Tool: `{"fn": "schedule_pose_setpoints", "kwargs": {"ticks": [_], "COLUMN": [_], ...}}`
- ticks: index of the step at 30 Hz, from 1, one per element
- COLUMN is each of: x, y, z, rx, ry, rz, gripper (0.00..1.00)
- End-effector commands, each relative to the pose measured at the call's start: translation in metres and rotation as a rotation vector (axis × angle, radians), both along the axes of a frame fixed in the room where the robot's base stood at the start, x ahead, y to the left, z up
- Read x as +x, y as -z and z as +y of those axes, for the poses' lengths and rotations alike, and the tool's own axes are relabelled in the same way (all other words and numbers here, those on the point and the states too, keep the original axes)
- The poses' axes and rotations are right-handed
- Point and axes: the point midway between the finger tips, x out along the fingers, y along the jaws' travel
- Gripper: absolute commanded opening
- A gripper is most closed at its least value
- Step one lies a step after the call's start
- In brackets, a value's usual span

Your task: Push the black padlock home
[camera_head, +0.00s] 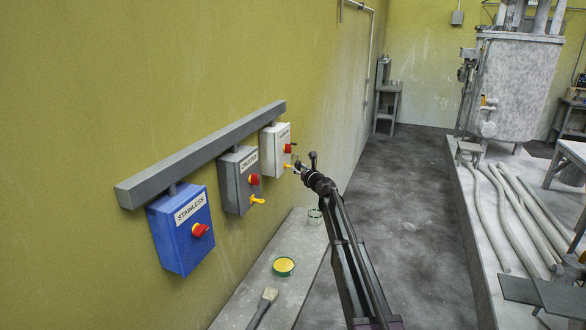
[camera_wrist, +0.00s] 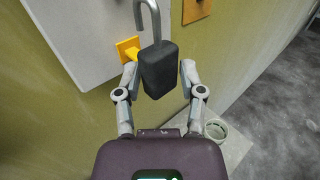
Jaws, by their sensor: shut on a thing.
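My gripper (camera_wrist: 159,76) is shut on the black padlock (camera_wrist: 160,70), with a finger on either side of its body. The padlock's grey shackle (camera_wrist: 156,22) rises from the body; its short leg appears to end free above the body, and its top is cut off by the frame. A yellow hasp (camera_wrist: 130,48) on the white box (camera_wrist: 85,35) is just left of and behind the padlock. I cannot tell whether the shackle passes through anything. In the head view my gripper (camera_head: 300,168) is beside the white box (camera_head: 272,139), near its yellow hasp (camera_head: 288,166); the padlock is too small to make out.
A grey box (camera_head: 236,180) and a blue box (camera_head: 178,235) hang left of the white one under a grey rail (camera_head: 205,150). Below, a ledge (camera_head: 250,300) holds a yellow-filled tin (camera_head: 284,266), a brush (camera_head: 263,307) and a glass jar (camera_head: 315,216). Open floor lies to the right.

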Motion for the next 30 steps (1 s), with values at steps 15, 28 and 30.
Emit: {"fn": "schedule_pose_setpoints", "kwargs": {"ticks": [15,28,30], "x": [0.0076,0.0078,0.0077], "y": [-0.0004,0.0034,0.0057], "z": [-0.0004,-0.0013,-0.0014], "rx": [0.005,0.004,0.003], "ry": [0.007,0.008,0.008], "rz": [0.001,0.001,0.001], "gripper": [0.0,0.0,0.0]}}
